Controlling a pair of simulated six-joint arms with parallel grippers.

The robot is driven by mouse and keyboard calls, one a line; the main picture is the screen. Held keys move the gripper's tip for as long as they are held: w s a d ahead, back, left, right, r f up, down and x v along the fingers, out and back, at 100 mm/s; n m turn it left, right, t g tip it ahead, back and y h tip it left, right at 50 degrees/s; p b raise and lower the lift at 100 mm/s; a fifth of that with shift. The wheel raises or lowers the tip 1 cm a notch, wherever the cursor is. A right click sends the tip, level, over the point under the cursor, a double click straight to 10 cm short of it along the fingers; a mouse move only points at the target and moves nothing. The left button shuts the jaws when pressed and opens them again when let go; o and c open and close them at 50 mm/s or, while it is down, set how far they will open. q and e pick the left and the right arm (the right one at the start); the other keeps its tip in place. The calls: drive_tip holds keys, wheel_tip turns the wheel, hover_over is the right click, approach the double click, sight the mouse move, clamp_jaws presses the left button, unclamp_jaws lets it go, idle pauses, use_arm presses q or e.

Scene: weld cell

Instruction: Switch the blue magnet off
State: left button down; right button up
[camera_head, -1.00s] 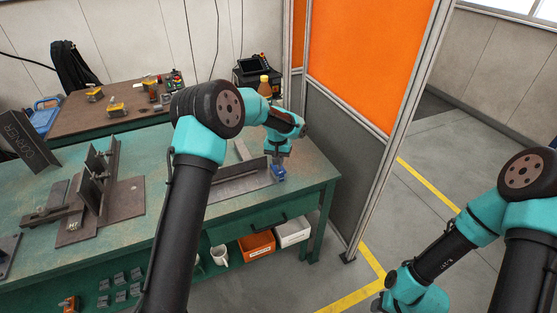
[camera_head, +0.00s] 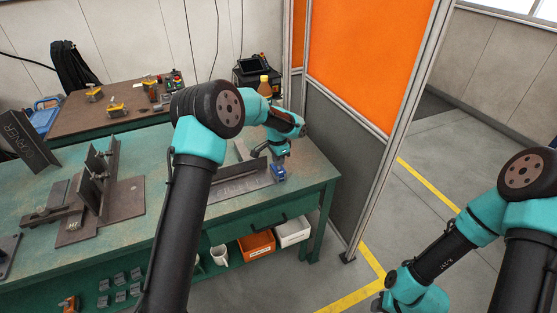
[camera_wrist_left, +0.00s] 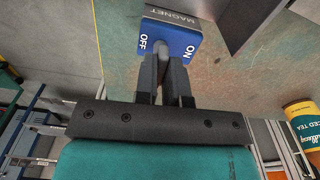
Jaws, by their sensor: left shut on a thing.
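The blue magnet (camera_head: 279,172) sits at the right end of the green workbench, by the end of a dark steel angle piece (camera_head: 240,182). In the left wrist view the magnet (camera_wrist_left: 176,30) shows a blue face with OFF on the left and ON on the right, and a grey side reading MAGNET. My left gripper (camera_wrist_left: 163,54) is shut on the magnet's grey knob (camera_wrist_left: 164,47), between the two words. The fingers hide much of the knob, so its exact setting is hard to tell. My right arm shows at the right edge; its gripper is out of view.
A welded steel fixture (camera_head: 100,190) stands on the workbench (camera_head: 175,180) at left. A bottle (camera_head: 265,86) stands behind my left arm. An orange-panelled screen (camera_head: 370,60) rises just right of the bench. Yellow magnets lie on the brown back table (camera_head: 70,122).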

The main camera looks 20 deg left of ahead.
use_arm(q)
drive_tip(key=shift+m, duration=0.5)
drive_tip(key=c, duration=1.2)
unclamp_jaws()
drive_tip(key=shift+r, duration=0.15)
wheel_tip(320, 180, up, 17)
drive_tip(key=shift+s+a, duration=0.15)
drive_tip(key=shift+a, duration=0.15)
